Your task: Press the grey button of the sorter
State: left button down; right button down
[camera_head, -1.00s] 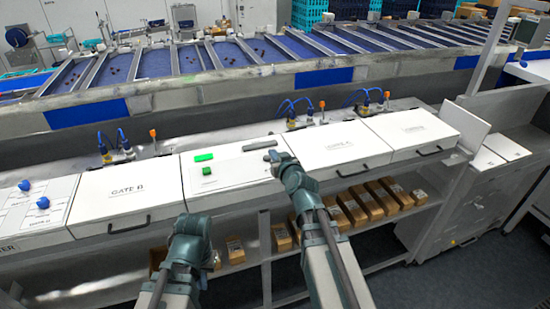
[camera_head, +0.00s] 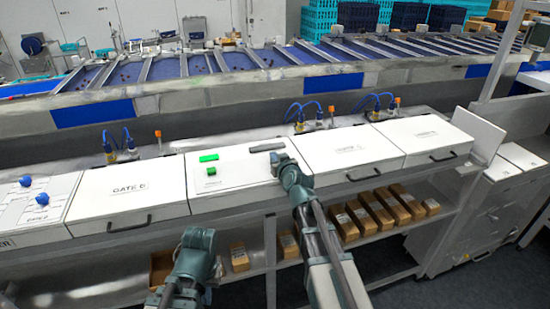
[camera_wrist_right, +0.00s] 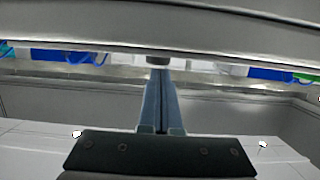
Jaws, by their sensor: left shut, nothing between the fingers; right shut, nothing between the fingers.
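I cannot make out a separate grey button; my right gripper covers that part of the panel. My right gripper (camera_head: 279,158) is shut and empty, its tip over the panel's right part just below the grey bar. In the right wrist view its shut fingers (camera_wrist_right: 160,105) point at a small grey piece (camera_wrist_right: 158,60); contact is unclear. My left gripper (camera_head: 196,238) is low in front of the panel; its fingers are hard to see.
White lidded gate boxes stand left (camera_head: 130,192) and right (camera_head: 350,155) of the panel. Blue knobs (camera_head: 42,198) are at far left. Blue hoses (camera_head: 305,108) rise behind. Brown boxes (camera_head: 380,205) fill the shelf below. A conveyor (camera_head: 200,65) runs behind.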

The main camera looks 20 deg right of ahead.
jog(key=shift+f+b, duration=0.9)
jog(key=shift+s+a+f, duration=0.1)
jog(key=shift+s, duration=0.2)
jog(key=shift+r, duration=0.2)
jog(key=shift+w+r+p, duration=0.2)
jog(key=shift+r+p, duration=0.55)
jog(key=shift+p, duration=0.1)
notch_tip(320, 180, up, 4)
jog(key=p, duration=0.3)
jog(key=shift+s+p, duration=0.15)
jog(key=shift+p, duration=0.15)
jog(key=f+p+v, duration=0.1)
jog(key=v, duration=0.8)
jog(key=shift+s, duration=0.45)
